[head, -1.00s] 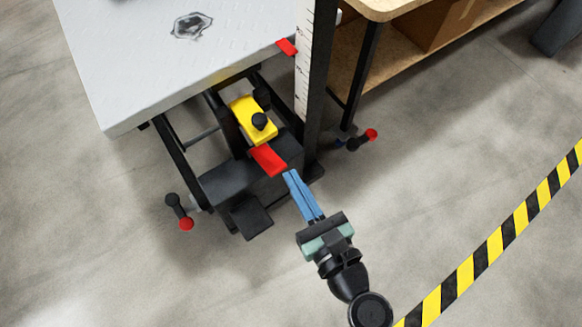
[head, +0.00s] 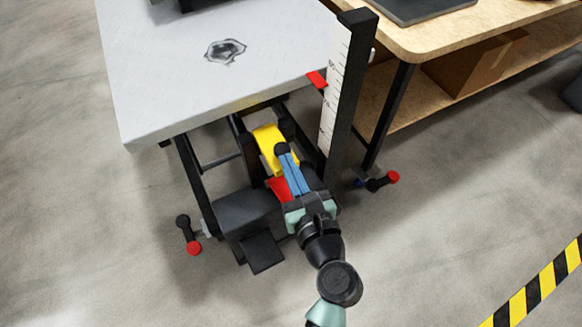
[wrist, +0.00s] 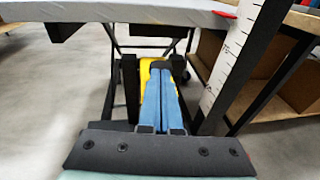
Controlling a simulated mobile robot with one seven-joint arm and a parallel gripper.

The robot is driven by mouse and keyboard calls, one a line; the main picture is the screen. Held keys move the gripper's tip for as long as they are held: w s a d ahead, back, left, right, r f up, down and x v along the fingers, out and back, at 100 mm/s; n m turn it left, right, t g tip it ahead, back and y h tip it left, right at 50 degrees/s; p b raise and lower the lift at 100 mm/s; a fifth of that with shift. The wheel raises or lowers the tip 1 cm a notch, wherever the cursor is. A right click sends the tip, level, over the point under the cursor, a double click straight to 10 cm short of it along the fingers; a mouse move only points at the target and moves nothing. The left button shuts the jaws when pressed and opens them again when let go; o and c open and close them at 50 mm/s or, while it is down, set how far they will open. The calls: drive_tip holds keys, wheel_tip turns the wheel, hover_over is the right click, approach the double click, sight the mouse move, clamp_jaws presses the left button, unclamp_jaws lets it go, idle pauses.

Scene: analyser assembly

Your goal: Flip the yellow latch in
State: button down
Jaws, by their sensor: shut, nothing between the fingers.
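The yellow latch (head: 266,139) sits between dark uprights under the edge of the grey platform. A red tab (head: 278,188) shows just in front of it. My gripper (head: 282,149) has its blue fingers shut together and empty, with the tips over the front end of the latch. In the wrist view the shut fingers (wrist: 160,72) point at the yellow latch (wrist: 145,78) and hide most of it. I cannot tell whether the tips touch it.
The grey platform (head: 150,100) overhangs the latch. A post with a white scale (head: 333,110) stands close on the right, with a wooden bench (head: 430,38) behind. Red-tipped levers (head: 193,247) (head: 392,177) stick out on both sides.

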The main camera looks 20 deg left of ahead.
sight(274, 141)
drive_tip(key=p+x, duration=0.1)
drive_tip(key=x, duration=0.1)
drive_tip(key=p+x, duration=0.1)
drive_tip(key=x, duration=0.1)
drive_tip(key=r+x, duration=0.1)
drive_tip(key=x, duration=0.1)
drive_tip(key=shift+s+a+p, duration=0.15)
drive_tip(key=shift+a+p, duration=0.25)
drive_tip(key=shift+a, duration=0.1)
drive_tip(key=shift+r, duration=0.1)
drive_tip(key=shift+s, duration=0.1)
